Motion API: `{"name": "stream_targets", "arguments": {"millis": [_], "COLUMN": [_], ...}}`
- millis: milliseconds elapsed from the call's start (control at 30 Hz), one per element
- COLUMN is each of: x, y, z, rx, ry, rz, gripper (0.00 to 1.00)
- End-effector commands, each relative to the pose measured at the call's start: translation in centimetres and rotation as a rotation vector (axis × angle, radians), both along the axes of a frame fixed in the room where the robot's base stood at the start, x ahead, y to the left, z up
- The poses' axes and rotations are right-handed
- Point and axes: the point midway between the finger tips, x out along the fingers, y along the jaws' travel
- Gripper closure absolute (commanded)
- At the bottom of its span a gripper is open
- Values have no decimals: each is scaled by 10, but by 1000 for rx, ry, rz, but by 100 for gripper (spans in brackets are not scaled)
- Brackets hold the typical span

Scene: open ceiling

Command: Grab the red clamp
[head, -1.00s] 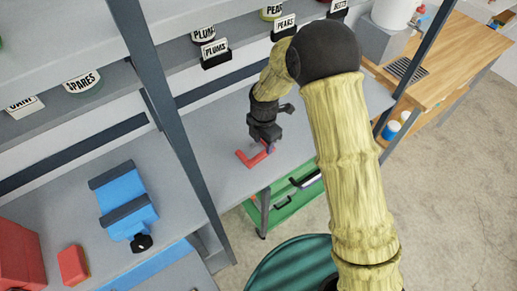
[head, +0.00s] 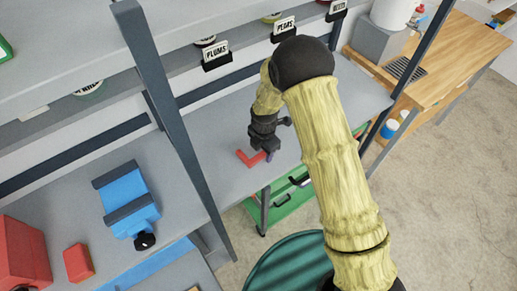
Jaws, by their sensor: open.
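The red clamp (head: 249,160) lies on the grey shelf near its front edge, just right of the dark upright post. It looks like a red L-shaped piece with a small purple part at its right end. My gripper (head: 266,151) points down right at the clamp's right part and hides some of it. The jaws are open, but they are small in view, and I cannot tell whether they touch the clamp or straddle it.
A dark post (head: 178,120) stands left of my gripper. A blue vise (head: 127,201) and a red block (head: 78,263) sit on the left bench. A green crate (head: 288,203) is below the shelf.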

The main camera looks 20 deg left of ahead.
Motion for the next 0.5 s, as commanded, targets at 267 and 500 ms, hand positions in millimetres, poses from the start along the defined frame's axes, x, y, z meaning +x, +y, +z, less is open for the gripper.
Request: {"name": "stream_targets", "arguments": {"millis": [267, 500], "x": [0, 0], "y": [0, 0], "z": [0, 1], "rx": [0, 1], "ry": [0, -1], "rz": [0, 0], "gripper": [70, 100]}}
